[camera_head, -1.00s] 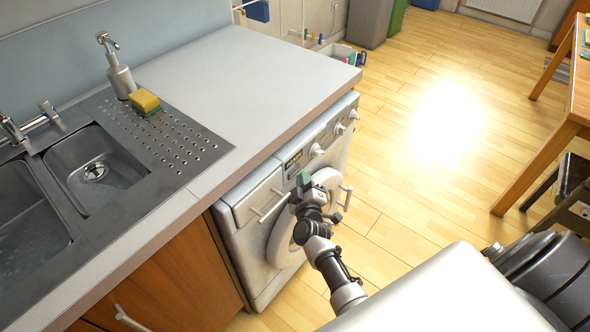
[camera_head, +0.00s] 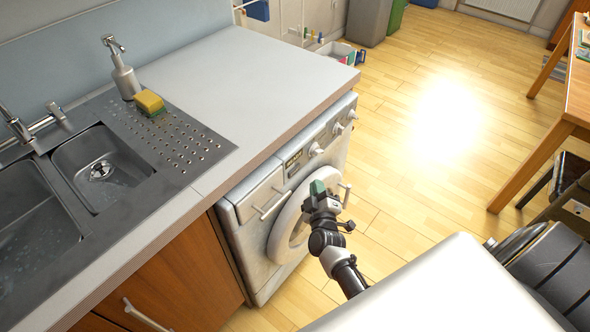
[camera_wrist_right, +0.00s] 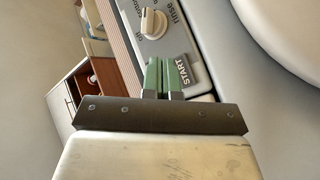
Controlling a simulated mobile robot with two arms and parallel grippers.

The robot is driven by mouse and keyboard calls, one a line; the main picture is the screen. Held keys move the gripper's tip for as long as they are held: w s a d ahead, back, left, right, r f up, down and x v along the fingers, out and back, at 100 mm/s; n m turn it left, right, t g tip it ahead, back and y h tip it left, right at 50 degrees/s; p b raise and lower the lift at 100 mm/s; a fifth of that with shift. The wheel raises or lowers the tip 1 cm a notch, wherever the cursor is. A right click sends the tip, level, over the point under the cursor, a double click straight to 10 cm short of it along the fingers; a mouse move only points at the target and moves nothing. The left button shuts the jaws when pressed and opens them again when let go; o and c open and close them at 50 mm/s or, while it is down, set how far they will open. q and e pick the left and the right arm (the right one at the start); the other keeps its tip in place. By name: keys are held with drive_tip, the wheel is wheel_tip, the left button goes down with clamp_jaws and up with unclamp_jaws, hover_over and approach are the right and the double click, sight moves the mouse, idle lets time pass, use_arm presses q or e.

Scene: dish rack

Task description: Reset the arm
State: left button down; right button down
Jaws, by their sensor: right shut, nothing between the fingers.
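My right gripper (camera_head: 317,187) is in front of the washing machine (camera_head: 253,249), near its round door. Its green fingers also show in the right wrist view (camera_wrist_right: 164,76), close together and with nothing held. In that view the fingers point toward the machine's control panel, beside the START label (camera_wrist_right: 184,69) and a knob (camera_wrist_right: 153,22). I cannot tell whether they touch the panel. My left gripper is not in view.
The worktop (camera_head: 230,80) lies above the machine, with its right part clear. A soap dispenser (camera_head: 124,79) and a yellow sponge (camera_head: 149,101) stand by the sink (camera_head: 98,165). A wooden table (camera_head: 577,95) is at the right. Open floor (camera_head: 400,190) lies between.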

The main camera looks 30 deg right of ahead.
drive_tip(key=shift+f, duration=0.15)
idle(0.5)
drive_tip(key=s+a+f+g+y, duration=0.4)
drive_tip(key=s+f, duration=0.3)
drive_tip(key=f, duration=0.5)
drive_tip(key=s+a+f+g+y, duration=0.3)
drive_tip(key=s+a+f, duration=0.2)
drive_tip(key=s+f, duration=0.45)
drive_tip(key=s+f+m+g, duration=0.1)
drive_tip(key=s+f+g, duration=0.3)
drive_tip(key=s, duration=0.9)
drive_tip(key=s+f+m+g, duration=0.1)
drive_tip(key=s+f+g, duration=0.4)
drive_tip(key=s+f, duration=0.4)
drive_tip(key=s, duration=0.4)
drive_tip(key=shift+s+d+f+m, duration=0.15)
drive_tip(key=shift+s+f+m, duration=0.2)
drive_tip(key=shift+f+m, duration=0.05)
